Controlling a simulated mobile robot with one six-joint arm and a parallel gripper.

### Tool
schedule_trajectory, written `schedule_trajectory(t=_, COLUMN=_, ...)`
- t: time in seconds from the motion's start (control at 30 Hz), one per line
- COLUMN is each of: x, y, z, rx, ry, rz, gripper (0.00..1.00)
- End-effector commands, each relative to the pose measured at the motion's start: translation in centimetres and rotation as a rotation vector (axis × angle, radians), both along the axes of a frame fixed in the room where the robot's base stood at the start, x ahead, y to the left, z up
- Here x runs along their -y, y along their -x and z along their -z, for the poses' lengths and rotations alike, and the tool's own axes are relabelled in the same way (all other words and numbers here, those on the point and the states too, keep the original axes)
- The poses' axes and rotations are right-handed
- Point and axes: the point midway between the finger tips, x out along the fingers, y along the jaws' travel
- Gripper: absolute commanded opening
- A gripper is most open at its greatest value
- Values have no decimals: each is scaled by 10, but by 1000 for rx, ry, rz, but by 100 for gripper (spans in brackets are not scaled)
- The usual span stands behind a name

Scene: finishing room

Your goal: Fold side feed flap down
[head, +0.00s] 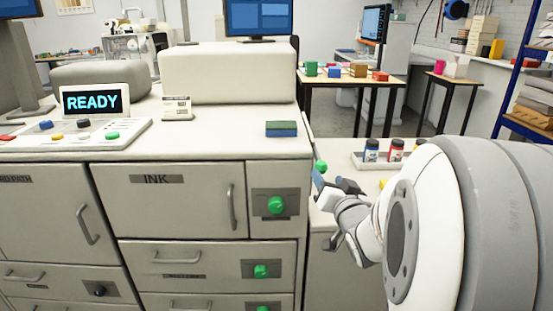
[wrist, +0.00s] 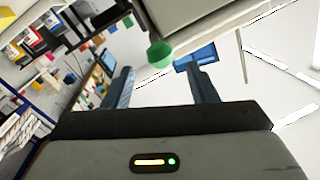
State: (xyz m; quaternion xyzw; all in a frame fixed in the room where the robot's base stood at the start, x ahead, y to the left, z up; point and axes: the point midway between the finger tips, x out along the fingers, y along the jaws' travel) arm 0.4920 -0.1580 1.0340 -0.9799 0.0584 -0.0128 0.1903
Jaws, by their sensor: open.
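The side feed flap seems to be on the right side of the beige machine (head: 185,226), seen nearly edge-on in the head view. A round green knob (head: 320,168) sticks out there. In the wrist view the green knob (wrist: 160,53) stands out from the edge of a beige panel (wrist: 192,12), likely the flap. My gripper (head: 325,207) is open and empty beside the machine's right side, just below and right of the knob. In the wrist view the knob appears between and beyond the fingertips of my gripper (wrist: 158,70); I see no contact. The flap's hinge is hidden.
A tray (head: 362,164) with several small bottles stands on a pale surface right of the machine. A blue-green block (head: 281,129) lies on the machine top near its right edge. A display (head: 91,102) reads READY. Front drawers carry green knobs (head: 275,205).

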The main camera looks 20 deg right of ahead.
Motion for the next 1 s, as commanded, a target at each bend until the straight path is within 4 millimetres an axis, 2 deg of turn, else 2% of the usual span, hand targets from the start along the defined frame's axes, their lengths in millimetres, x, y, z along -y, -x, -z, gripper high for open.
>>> schedule_trajectory(t=0.3, x=5, y=-46, z=1, rx=-3, ry=2, rz=-1, gripper=52)
schedule_trajectory(t=0.5, x=8, y=-65, z=0, rx=-3, ry=1, rz=1, gripper=52)
schedule_trajectory(t=0.83, x=9, y=-68, z=0, rx=-2, ry=2, rz=2, gripper=52)
schedule_trajectory(t=1.0, x=9, y=-68, z=0, rx=-2, ry=2, rz=2, gripper=38)
